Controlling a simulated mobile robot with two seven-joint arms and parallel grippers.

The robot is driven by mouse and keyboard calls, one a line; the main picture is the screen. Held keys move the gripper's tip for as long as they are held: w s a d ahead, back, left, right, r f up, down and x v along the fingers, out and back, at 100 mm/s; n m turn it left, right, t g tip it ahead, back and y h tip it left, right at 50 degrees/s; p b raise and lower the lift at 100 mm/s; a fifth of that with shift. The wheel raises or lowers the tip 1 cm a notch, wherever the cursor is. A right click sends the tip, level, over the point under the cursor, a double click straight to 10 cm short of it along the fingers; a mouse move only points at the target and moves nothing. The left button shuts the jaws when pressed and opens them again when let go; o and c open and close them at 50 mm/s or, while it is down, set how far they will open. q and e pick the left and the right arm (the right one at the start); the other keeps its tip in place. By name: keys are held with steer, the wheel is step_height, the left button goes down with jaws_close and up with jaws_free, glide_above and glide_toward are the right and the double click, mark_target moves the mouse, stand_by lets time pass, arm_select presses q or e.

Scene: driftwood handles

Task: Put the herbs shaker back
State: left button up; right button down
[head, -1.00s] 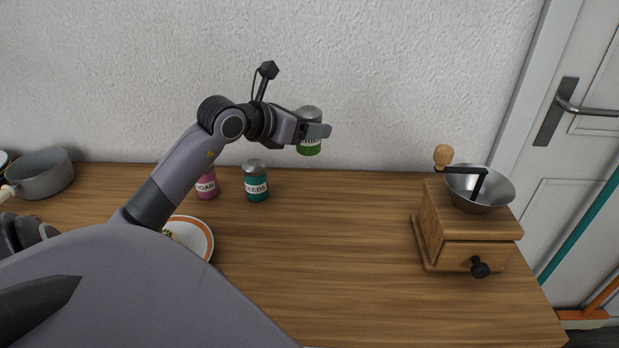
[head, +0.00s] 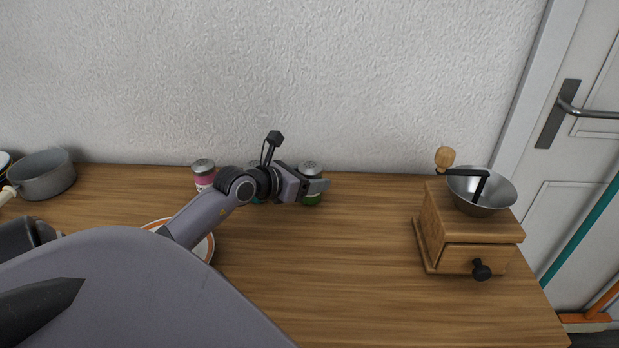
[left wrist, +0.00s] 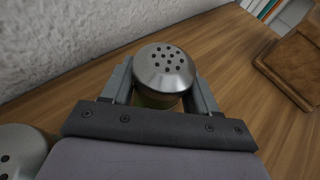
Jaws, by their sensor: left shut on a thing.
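The herbs shaker (head: 311,170), green with a silver perforated cap, is upright at the back of the wooden counter, near the wall. My left gripper (head: 314,187) is shut around its body. In the left wrist view the shaker's cap (left wrist: 164,69) shows between the two fingers of the left gripper (left wrist: 163,92). The shaker's base appears at counter level, but I cannot tell whether it touches. Its label is hidden by the finger. My right gripper is not in view.
The pink sugar shaker (head: 204,173) stands left; the teal seeds shaker (head: 254,198) is mostly hidden behind my left wrist. A plate (head: 207,247) lies partly under my arm. A wooden grinder (head: 467,236) stands right, with clear counter between. A grey pot (head: 45,178) is far left.

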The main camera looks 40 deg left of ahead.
arm_select(q)
steer(key=shift+f, duration=0.15)
steer(key=o, duration=1.1)
steer(key=shift+r, duration=0.25)
steer(key=v, duration=1.2)
steer(key=shift+b, duration=0.3)
steer(key=shift+d, duration=0.1)
